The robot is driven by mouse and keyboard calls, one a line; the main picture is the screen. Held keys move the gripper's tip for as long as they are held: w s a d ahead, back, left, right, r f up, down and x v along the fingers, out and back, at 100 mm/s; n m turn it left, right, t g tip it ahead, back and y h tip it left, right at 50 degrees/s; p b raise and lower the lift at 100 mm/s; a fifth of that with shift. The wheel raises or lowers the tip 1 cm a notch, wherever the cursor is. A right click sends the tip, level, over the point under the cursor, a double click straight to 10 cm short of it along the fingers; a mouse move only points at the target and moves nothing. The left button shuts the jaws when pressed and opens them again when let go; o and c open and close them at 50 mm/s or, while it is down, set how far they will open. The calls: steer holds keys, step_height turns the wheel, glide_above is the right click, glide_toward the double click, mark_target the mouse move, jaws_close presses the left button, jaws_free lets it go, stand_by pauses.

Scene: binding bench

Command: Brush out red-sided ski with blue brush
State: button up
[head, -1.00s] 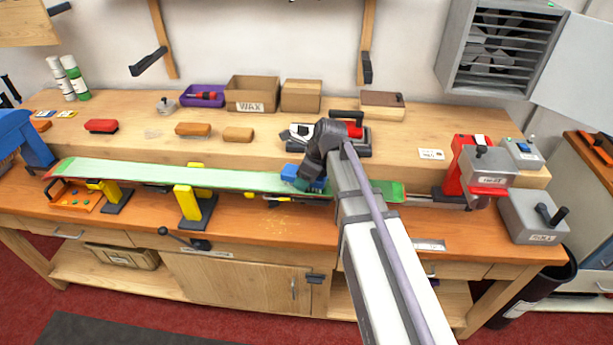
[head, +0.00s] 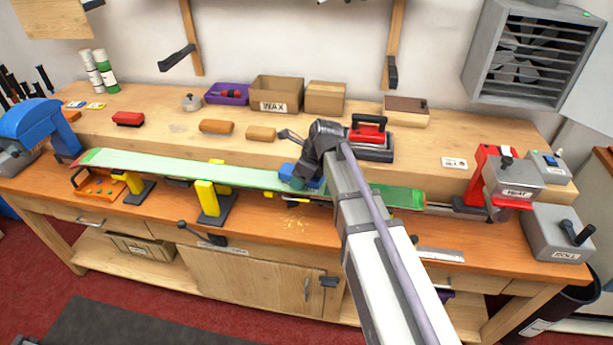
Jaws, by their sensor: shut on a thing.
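A long ski (head: 200,172) with a green-white base and a thin red edge lies base up across the yellow-topped vises on the bench. My gripper (head: 298,181) is over the right half of the ski, shut on the blue brush (head: 287,171). The brush is at the ski's surface; my gripper partly hides it, so I cannot tell whether its bristles touch. The ski's right end (head: 397,196) shows darker green beyond my arm.
On the raised back shelf are a red brush (head: 128,119), two tan brushes (head: 216,127), a red iron (head: 368,135) and a wax box (head: 276,95). A red-and-grey machine (head: 500,180) stands at the right. Pale shavings (head: 295,222) lie on the bench front.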

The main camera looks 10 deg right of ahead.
mark_target(290, 174)
steer(key=a, duration=0.1)
steer(key=w+a, duration=0.1)
steer(key=a, duration=0.1)
steer(key=shift+w, duration=0.1)
steer(key=shift+w+a+f, duration=0.1)
steer(key=shift+w+a, duration=0.9)
steer(key=shift+a, duration=1.75)
steer(key=shift+w+a, duration=0.95)
steer(key=shift+a, duration=1.75)
steer(key=shift+w+a+f, duration=0.1)
steer(key=shift+w+a, duration=0.9)
steer(key=shift+a, duration=1.75)
steer(key=shift+c, duration=0.3)
steer(key=shift+r, duration=0.1)
step_height(290, 174, up, 6)
steer(key=p, duration=0.5)
steer(key=shift+p, duration=0.35)
steer(key=shift+w, duration=0.1)
step_height(290, 174, up, 3)
steer(key=p, duration=0.3)
steer(key=shift+d, duration=0.1)
